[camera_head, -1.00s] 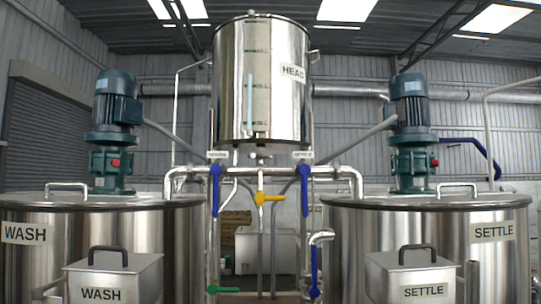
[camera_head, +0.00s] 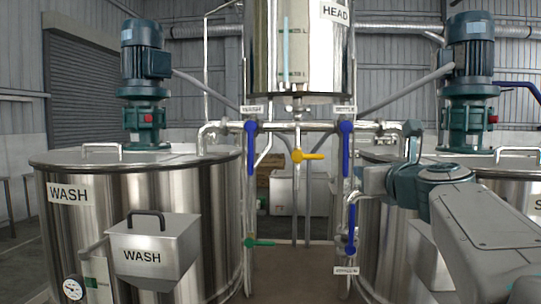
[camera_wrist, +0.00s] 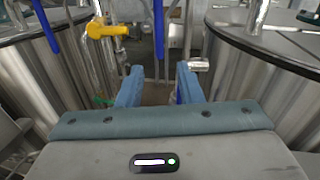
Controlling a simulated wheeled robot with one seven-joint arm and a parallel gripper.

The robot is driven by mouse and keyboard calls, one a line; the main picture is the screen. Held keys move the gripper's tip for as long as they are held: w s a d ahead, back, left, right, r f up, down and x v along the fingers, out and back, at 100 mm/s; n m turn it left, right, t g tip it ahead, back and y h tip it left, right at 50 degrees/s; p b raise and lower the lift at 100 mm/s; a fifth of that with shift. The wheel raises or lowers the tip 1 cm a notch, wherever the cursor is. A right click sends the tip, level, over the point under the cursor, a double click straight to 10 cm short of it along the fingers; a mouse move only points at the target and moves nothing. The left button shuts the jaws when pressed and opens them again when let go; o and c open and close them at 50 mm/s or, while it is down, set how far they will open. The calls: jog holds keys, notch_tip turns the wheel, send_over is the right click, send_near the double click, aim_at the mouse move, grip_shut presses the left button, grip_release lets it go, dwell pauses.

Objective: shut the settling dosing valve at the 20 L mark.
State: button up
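The settling dosing valve's blue handle (camera_head: 346,148) hangs straight down under the SETTLE label (camera_head: 345,109). In the wrist view, what looks like the same handle (camera_wrist: 158,28) appears ahead of my gripper (camera_wrist: 158,88), between the lines of its fingers. My gripper is open and empty, with the handle apart from it. The steel head tank (camera_head: 262,50) carries a sight tube (camera_head: 285,45) with litre marks; a 25 L mark seems readable, but the exact liquid level is not clear. In the head view my arm reaches in from the right.
Nearby are the blue wash handle (camera_head: 251,148), a yellow handle (camera_head: 308,156), a green handle (camera_head: 260,243) and a lower blue handle (camera_head: 351,232). The wash tank (camera_head: 190,215) stands left, the settle tank (camera_head: 380,235) right, partly behind my arm. Floor between them is open.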

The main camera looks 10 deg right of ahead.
aim_at(347, 159)
jog(key=shift+m, duration=0.3)
jog(key=w, duration=0.4)
jog(key=w+p, duration=0.1)
jog(key=w, duration=0.4)
jog(key=w+d+r+p, duration=0.1)
jog(key=w, duration=0.3)
jog(key=shift+w, duration=0.4)
grip_shut()
